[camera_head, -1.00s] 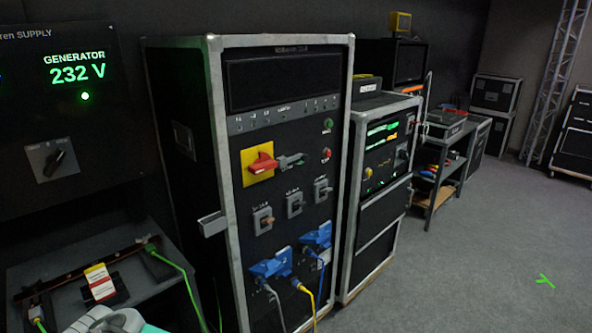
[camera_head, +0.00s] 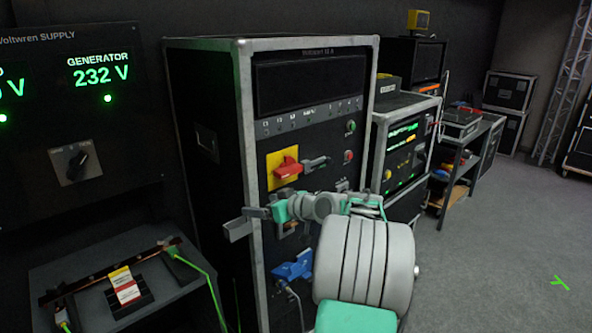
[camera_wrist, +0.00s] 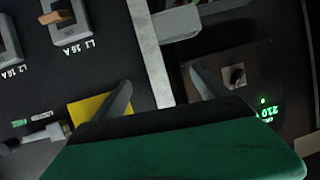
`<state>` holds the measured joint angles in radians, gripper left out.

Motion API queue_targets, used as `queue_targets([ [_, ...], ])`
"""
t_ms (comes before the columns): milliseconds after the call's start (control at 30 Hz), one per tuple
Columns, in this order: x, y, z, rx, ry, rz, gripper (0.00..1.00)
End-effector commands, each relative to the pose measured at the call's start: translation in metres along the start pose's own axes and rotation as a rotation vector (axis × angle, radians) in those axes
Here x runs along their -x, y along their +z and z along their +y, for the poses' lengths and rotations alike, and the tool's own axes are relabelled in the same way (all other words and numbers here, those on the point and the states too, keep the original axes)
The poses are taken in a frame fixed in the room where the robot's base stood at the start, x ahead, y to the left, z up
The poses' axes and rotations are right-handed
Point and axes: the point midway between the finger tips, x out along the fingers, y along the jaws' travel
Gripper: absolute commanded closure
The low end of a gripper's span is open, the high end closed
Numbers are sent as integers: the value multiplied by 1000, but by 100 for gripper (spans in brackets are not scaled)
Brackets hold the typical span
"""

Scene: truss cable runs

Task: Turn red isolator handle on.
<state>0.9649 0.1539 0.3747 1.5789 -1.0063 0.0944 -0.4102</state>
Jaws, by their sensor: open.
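The red isolator handle (camera_head: 287,168) sits on a yellow plate (camera_head: 274,158) on the tall rack's front panel. It lies roughly sideways, with a grey part (camera_head: 315,163) just to its right. My gripper (camera_head: 255,212) is in front of the rack, below and left of the handle in the head view. In the wrist view my gripper (camera_wrist: 162,88) shows two parted fingers with nothing between them. The yellow plate also shows in the wrist view (camera_wrist: 98,108), partly behind one finger and the green body. The red handle is hidden there.
Grey switches (camera_wrist: 72,22) and blue plugs (camera_head: 292,268) are below the handle. The generator panel (camera_head: 80,120) and a side table (camera_head: 60,280) stand left.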

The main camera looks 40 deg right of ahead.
Motion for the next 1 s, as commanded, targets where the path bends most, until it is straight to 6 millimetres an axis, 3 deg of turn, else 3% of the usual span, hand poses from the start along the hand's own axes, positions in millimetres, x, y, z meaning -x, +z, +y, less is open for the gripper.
queue_targets([
  [33, 21, -6, 42, 0, 34, 95, 10],
  [100, 51, -17, 83, 20, 70, 226, 5],
  [200, 82, -24, 113, 39, 104, 337, 0],
  [333, 82, -31, 119, 48, 109, 369, 0],
  [700, 23, -54, 124, 47, 109, 366, 0],
  [1000, 17, -55, 125, 47, 111, 365, 0],
])
